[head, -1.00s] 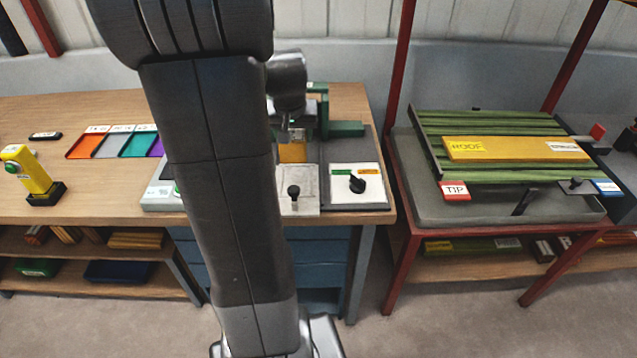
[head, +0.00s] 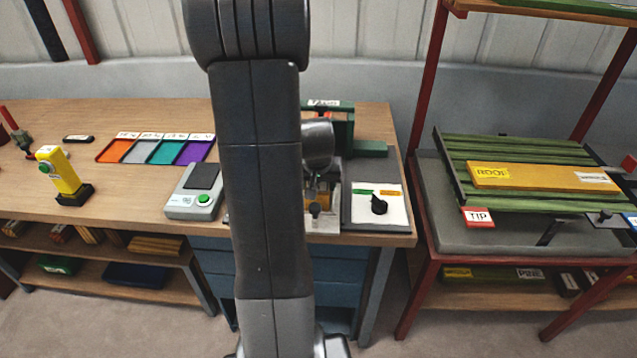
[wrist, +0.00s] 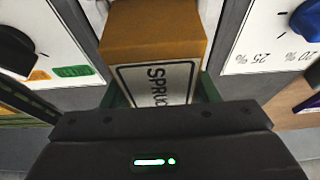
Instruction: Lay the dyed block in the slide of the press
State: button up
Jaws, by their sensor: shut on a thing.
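The dyed block (wrist: 155,35) is orange-yellow with a white label reading "SPRUC…" in the wrist view. In the head view my arm hides most of the gripper and block. The press (head: 342,122) is a green frame at the bench's right end, with a pale plate and a dark knob (head: 315,211) in front. Green edges show on both sides of the block in the wrist view. I cannot tell whether the block touches the slide; it is mostly hidden.
A white panel with a black dial (head: 379,204) lies right of the press. A grey device with a green button (head: 195,197) and coloured trays (head: 155,150) lie to its left. A yellow handheld tool (head: 62,172) stands further left. A slatted green rack (head: 520,150) stands beyond a gap at right.

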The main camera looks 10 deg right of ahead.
jog(key=shift+f+b, duration=0.25)
jog(key=shift+b, duration=0.05)
jog(key=o, duration=1)
jog(key=shift+r, duration=0.15)
jog(key=shift+r+p, duration=0.2)
jog(key=shift+p, duration=0.25)
jog(key=shift+o, duration=0.4)
jog(key=shift+r, duration=0.35)
jog(key=v, duration=1.1)
jog(key=shift+s+a+r, duration=0.1)
jog(key=shift+s, duration=0.05)
